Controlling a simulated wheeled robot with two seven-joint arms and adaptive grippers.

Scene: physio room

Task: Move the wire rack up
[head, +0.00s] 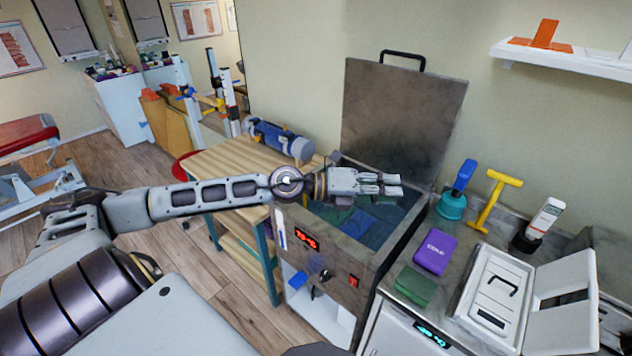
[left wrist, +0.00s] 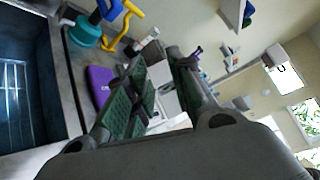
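The steel tank (head: 357,270) stands with its lid (head: 400,115) raised at the back. Blue and green packs (head: 370,232) show in its water. Thin pale bars of what looks like the wire rack (left wrist: 12,88) show low inside the tank at the left edge of the left wrist view. I cannot make out the rack in the head view, where my arm and gripper cover part of the opening. My left gripper (head: 398,185) is above the tank opening, empty. In the left wrist view its fingers (left wrist: 158,78) stand apart. My right gripper is not in view.
Right of the tank, the counter holds a purple box (head: 435,251), a green pack (head: 414,286), a teal-and-blue bottle (head: 453,200), a yellow T-shaped tool (head: 494,200) and an open white case (head: 490,290). A wooden table (head: 225,165) with a blue roll (head: 280,138) stands left.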

